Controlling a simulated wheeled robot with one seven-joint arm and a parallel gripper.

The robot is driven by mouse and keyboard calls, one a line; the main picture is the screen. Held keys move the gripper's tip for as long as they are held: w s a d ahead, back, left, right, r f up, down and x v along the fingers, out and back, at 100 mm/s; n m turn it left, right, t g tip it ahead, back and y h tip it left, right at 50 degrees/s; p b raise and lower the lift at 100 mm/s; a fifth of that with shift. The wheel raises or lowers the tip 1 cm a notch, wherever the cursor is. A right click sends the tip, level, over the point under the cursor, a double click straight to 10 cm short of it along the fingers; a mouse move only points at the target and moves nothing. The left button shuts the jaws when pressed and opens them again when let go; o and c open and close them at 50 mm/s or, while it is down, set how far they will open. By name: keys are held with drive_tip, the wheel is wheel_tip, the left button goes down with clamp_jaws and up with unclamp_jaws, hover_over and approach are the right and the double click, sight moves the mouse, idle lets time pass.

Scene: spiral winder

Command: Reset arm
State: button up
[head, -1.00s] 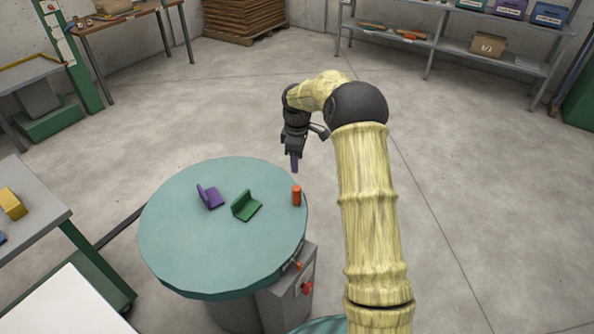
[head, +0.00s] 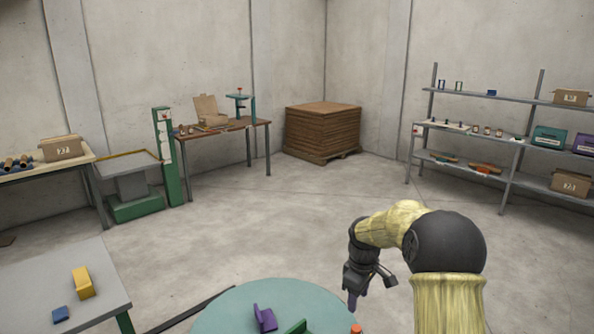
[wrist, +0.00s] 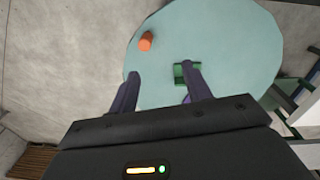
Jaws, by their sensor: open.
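My arm shows in the head view, bent at its dark elbow, with my gripper (head: 354,298) hanging down beside the far right edge of the round teal table (head: 240,303). In the wrist view my gripper (wrist: 160,88) has its two dark purple fingers spread apart with nothing between them. Past the fingertips, the orange cylinder (wrist: 146,41) stands on the teal table and the green angled bracket (wrist: 179,74) is partly hidden behind the right finger. In the head view a purple bracket (head: 265,318) sits near the bottom edge.
A workbench (head: 220,131), a stack of brown sheets (head: 323,132) and a metal shelf (head: 470,135) stand along the walls. The middle floor is clear.

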drive_tip(key=s+a+r+m+t+p, duration=0.1)
drive_tip(key=s+r+m+p, duration=0.2)
drive_tip(key=s, duration=1)
drive_tip(key=s+r+m+t+p, duration=0.1)
drive_tip(key=s+r+m+p, duration=0.2)
drive_tip(key=s+r+m, duration=0.4)
drive_tip(key=s, duration=0.6)
drive_tip(key=shift+a+p, duration=0.35)
drive_tip(key=shift+a, duration=0.05)
idle(1.1)
drive_tip(key=shift+c, duration=1.4)
drive_tip(key=shift+w, duration=0.1)
